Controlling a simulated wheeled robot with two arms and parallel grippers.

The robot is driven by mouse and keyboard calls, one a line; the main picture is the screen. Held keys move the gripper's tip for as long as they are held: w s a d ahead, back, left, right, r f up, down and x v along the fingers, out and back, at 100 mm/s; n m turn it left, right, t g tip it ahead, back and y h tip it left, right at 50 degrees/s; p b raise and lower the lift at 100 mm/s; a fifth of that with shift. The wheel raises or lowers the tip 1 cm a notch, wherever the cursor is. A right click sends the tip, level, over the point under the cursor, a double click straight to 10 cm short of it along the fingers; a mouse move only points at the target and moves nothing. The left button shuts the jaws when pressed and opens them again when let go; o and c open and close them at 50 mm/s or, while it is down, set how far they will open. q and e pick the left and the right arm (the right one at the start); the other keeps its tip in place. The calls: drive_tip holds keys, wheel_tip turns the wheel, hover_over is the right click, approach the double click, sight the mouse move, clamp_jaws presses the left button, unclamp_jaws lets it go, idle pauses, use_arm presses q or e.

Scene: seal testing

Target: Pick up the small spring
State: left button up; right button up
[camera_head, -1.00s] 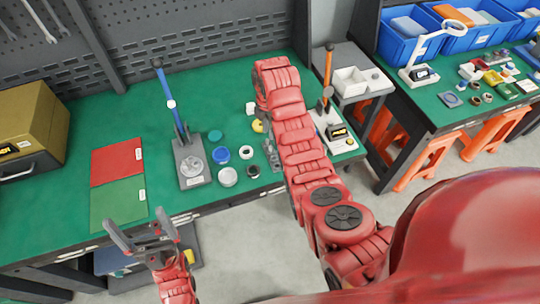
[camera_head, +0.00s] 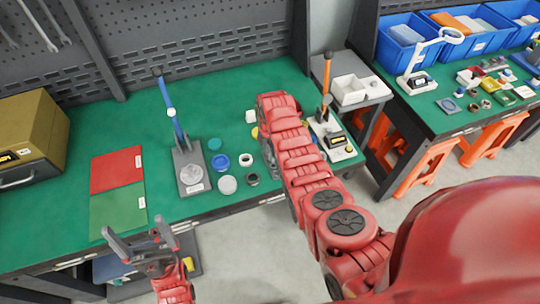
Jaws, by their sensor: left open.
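I cannot make out a small spring; it is hidden or too small to tell. Small round parts lie on the green bench top (camera_head: 75,120): a blue cap (camera_head: 220,161), a teal cap (camera_head: 214,144), a white disc (camera_head: 227,185) and a dark ring (camera_head: 252,179). My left gripper (camera_head: 133,231) is open and empty in front of the bench's front edge, below the green sheet. My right arm reaches across the bench just right of these parts. A grey piece, perhaps my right gripper (camera_head: 268,157), shows at the arm's left side, mostly hidden by it.
A blue-handled lever press (camera_head: 190,171) stands left of the parts. Red (camera_head: 117,168) and green (camera_head: 118,209) sheets lie further left, near a gold box (camera_head: 35,145). An orange-handled press (camera_head: 328,135) stands right of my arm. A second bench (camera_head: 460,115) holds blue bins (camera_head: 400,48).

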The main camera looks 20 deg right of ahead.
clamp_jaws()
idle(0.6)
